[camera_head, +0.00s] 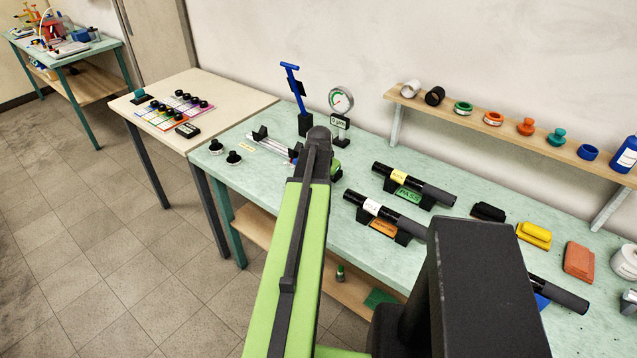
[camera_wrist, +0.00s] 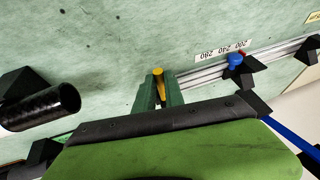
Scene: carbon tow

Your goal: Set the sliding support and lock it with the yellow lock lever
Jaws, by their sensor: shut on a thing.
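In the wrist view my gripper (camera_wrist: 158,92) has its green fingers on both sides of the yellow lock lever (camera_wrist: 158,75), shut on it. The lever's rounded yellow end shows between the fingertips. A silver rail (camera_wrist: 208,71) runs from beside the fingers to the upper right. A black support (camera_wrist: 250,68) sits on the rail next to a blue knob (camera_wrist: 235,59). A printed number scale (camera_wrist: 222,50) lies along the rail. In the head view the rail (camera_head: 268,147) shows left of my arm, with a black support (camera_head: 260,133) at its far end. My arm hides the gripper and lever there.
A blue T-handled tool (camera_head: 293,85) and a dial gauge (camera_head: 341,100) stand behind the rail. Black tubes on cradles (camera_head: 409,188) lie to the right; a black tube (camera_wrist: 40,107) is also left of my fingers in the wrist view. Two black knobs (camera_head: 233,158) sit at the left edge.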

